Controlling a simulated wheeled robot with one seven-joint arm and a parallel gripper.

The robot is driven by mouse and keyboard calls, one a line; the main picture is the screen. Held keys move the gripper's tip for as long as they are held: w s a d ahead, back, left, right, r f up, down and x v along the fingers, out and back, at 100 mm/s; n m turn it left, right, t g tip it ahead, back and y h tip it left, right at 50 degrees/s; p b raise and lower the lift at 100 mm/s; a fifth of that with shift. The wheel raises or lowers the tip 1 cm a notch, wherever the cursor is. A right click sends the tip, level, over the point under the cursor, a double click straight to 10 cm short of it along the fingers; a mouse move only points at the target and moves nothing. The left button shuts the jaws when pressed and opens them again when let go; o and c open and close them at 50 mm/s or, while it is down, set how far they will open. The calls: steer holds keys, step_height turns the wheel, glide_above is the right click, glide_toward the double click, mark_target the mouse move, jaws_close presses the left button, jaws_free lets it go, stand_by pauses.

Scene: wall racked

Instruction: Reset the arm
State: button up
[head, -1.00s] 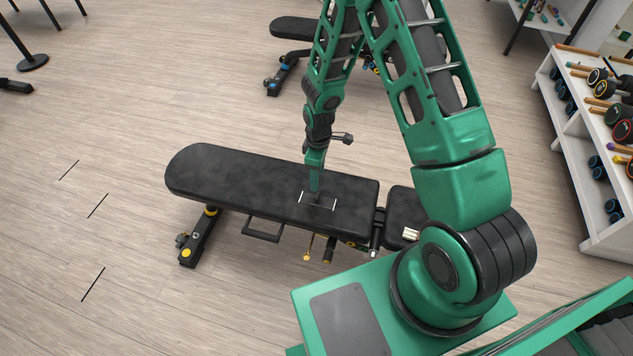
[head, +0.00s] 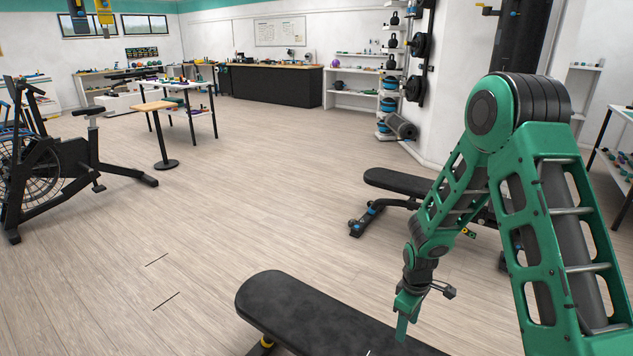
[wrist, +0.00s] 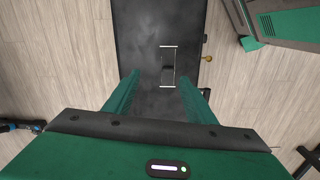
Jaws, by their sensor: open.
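My gripper (head: 403,330) points down above the black padded top of a flat bench (head: 300,310). In the wrist view my gripper (wrist: 160,76) shows two green fingers spread apart with nothing between them. The bench pad (wrist: 140,30) lies below the fingers there. White marks (wrist: 167,46) outline a small rectangle on the pad, with a dark patch inside it. In the head view the near part of the bench is cut off by the bottom edge.
A second black bench (head: 400,182) stands behind my arm. An exercise bike (head: 50,160) is at the left, and a small table (head: 155,107) stands farther back. A dark counter (head: 270,85) and shelves (head: 350,92) line the back. Open wooden floor lies left of the bench.

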steer(key=s+d+r+m, duration=0.4)
steer(key=s+d+r, duration=0.15)
steer(key=r, duration=0.45)
steer(key=s+d+r+m, duration=0.3)
steer(key=s+d+r, duration=0.25)
steer(key=r, duration=0.45)
steer(key=s+d+r+m, duration=0.1)
steer(key=s+r+m, duration=0.3)
steer(key=s, duration=0.6)
steer(key=s+d+r+m, duration=0.1)
steer(key=s+r+m, duration=0.3)
steer(key=s, duration=0.6)
step_height(320, 180, up, 2)
steer(key=shift+d+r+m+y, duration=0.1)
steer(key=shift+d+m+y, duration=0.2)
steer(key=shift+m, duration=0.1)
steer(key=shift+w, duration=0.1)
steer(key=shift+w+f, duration=0.25)
steer(key=shift+w, duration=0.25)
